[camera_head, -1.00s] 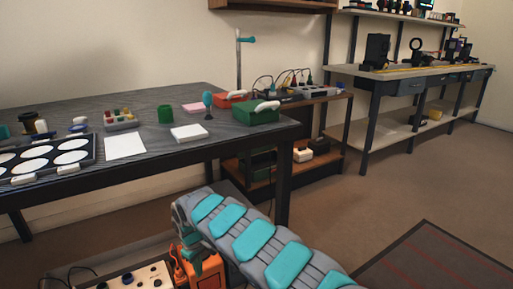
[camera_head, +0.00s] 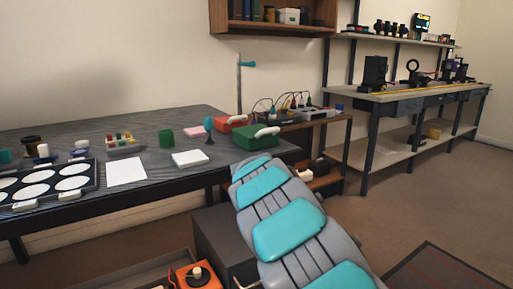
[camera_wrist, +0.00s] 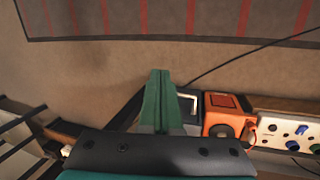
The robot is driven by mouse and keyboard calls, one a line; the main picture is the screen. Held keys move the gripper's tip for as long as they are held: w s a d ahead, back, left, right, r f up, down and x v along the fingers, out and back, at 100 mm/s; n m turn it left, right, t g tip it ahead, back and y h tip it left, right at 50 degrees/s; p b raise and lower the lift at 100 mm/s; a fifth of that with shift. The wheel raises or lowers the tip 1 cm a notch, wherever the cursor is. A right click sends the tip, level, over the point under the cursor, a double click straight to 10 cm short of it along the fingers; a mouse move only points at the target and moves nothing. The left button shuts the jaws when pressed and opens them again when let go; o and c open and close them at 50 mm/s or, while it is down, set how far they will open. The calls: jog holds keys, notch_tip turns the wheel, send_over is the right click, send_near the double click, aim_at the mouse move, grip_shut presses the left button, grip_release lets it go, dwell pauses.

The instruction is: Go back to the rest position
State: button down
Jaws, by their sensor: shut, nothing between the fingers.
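My gripper (camera_wrist: 160,100) shows in the wrist view with its green fingers together and nothing between them. It hangs above brown floor, with a dark-framed mat beyond it at the top of that view. In the head view my grey and teal arm rises at the lower middle, in front of the dark workbench's right end; my gripper itself cannot be seen there.
The dark workbench (camera_head: 130,200) holds a tray of white discs (camera_head: 45,184), a white sheet (camera_head: 126,171), a green box (camera_head: 256,137) and small items. An orange device (camera_head: 195,276) is low beside my arm; it also shows in the wrist view (camera_wrist: 228,115).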

jog(key=s+d+r+m, duration=0.1)
jog(key=s+d+r, duration=0.2)
jog(key=s, duration=0.3)
jog(key=s+d+r+m+g+p, duration=0.1)
jog(key=s+d+r+m, duration=0.15)
jog(key=s+r, duration=0.2)
jog(key=s+d+r+m, duration=0.1)
jog(key=s+d+r, duration=0.1)
jog(key=s+d, duration=0.3)
jog(key=s+a+g+y+p, duration=0.1)
jog(key=s+a+y+p, duration=0.1)
jog(key=s, duration=2.3)
jog(key=shift+s+a+f+y, duration=0.15)
jog(key=shift+s+a+y, duration=0.25)
jog(key=shift+y, duration=0.3)
jog(key=shift+w+m, duration=0.1)
jog(key=shift+m, duration=0.15)
